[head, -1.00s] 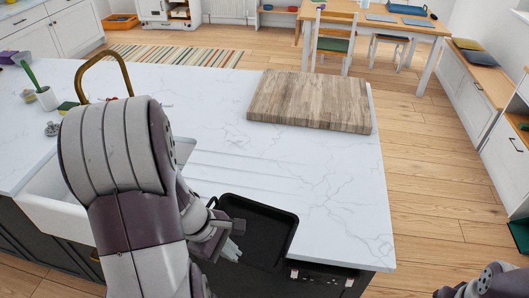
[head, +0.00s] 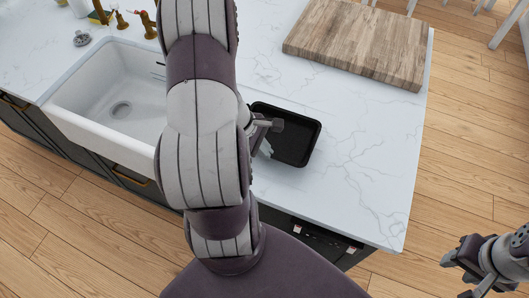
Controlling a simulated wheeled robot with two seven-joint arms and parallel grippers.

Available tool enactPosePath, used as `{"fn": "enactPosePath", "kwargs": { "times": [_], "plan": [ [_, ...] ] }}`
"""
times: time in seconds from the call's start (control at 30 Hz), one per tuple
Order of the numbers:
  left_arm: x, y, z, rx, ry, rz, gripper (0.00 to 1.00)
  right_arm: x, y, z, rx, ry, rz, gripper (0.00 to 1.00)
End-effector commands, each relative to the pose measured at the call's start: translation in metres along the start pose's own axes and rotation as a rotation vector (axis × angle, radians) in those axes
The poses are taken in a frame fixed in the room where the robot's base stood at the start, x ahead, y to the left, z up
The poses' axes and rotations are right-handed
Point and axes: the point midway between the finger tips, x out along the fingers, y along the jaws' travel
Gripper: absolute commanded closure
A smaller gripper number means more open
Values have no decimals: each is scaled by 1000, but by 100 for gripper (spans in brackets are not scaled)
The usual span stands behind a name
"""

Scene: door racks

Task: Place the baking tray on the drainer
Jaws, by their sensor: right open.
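The black rectangular baking tray (head: 293,135) is over the white countertop, right of the sink, inside the front edge. My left gripper (head: 268,138) is at the tray's left side and appears shut on its rim; my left arm partly hides the grip. The drainer (head: 265,92) is the faintly grooved counter area beside the sink, partly hidden by the tray and my arm. I cannot tell whether the tray touches it. My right gripper (head: 454,264) is open and empty at the lower right, off the counter.
The white sink (head: 110,95) lies left of my arm, with brass taps (head: 122,22) behind it. A wooden board (head: 360,42) lies on the counter behind the tray. The counter right of the tray is clear. Wooden floor surrounds the island.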

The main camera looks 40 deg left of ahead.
Motion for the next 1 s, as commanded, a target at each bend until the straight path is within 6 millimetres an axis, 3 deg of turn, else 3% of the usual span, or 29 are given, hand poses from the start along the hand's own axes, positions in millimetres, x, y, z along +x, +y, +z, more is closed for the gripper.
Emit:
{"fn": "enactPosePath", "kwargs": {
  "times": [0.13,0.5,0.57,0.6,0.87,1.0],
  "plan": [
    [20,-4,-9,1,0,0,100,4,0,1,0,-1,0,57],
    [26,-5,-11,2,1,1,100,8,0,1,0,0,0,57],
    [24,-5,-10,1,1,0,78,6,0,1,0,0,0,57],
    [24,-5,-10,1,1,-1,72,6,0,1,0,0,0,57],
    [22,-5,-9,1,1,0,72,5,0,1,0,0,0,57],
    [5,-4,-8,0,2,3,72,-1,0,0,0,0,0,57]
  ]
}}
